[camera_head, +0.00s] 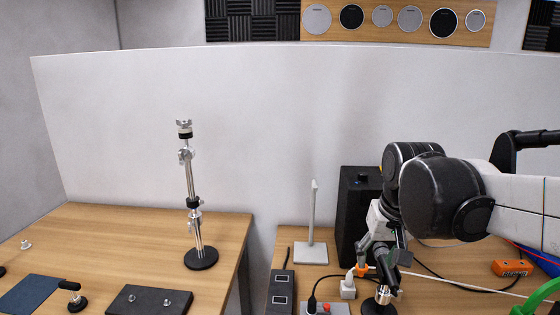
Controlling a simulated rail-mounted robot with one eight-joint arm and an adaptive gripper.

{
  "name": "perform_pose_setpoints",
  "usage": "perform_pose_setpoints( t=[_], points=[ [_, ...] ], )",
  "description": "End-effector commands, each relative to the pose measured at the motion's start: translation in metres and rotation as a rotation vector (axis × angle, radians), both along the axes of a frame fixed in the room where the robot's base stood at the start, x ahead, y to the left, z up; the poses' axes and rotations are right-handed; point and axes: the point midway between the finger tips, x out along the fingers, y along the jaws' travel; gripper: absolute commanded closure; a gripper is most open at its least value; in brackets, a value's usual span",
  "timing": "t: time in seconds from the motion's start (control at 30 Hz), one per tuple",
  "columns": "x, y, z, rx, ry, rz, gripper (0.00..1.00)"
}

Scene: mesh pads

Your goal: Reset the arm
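My arm comes in from the right, and its black joint bulk fills the right middle of the view. My gripper (378,262) hangs below it, pointing down over the right-hand table. It is small, dark and partly mixed in view with the things behind and under it, so I cannot tell whether its fingers are open or shut. No held thing can be made out. A short metal stand with a dark base (378,308) shows just below the gripper; whether they touch is unclear.
A tall chrome stand (196,213) rises from the left table (120,235). A black box (353,215) and a pale upright stand (311,252) are left of my gripper. Cables, a white plug, an orange box (511,268) and a green curved thing (540,298) crowd the right table. A white partition stands behind.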

Motion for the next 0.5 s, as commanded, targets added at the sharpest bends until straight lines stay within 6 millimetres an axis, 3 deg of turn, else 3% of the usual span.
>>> perform_pose_setpoints(
  t=[0.1, 0.5],
  points=[
    [-0.028, 0.000, -0.001, -0.003, -0.059, 0.006, 0.61],
    [-0.103, 0.000, -0.021, -0.014, -0.255, 0.025, 0.61]
  ],
)
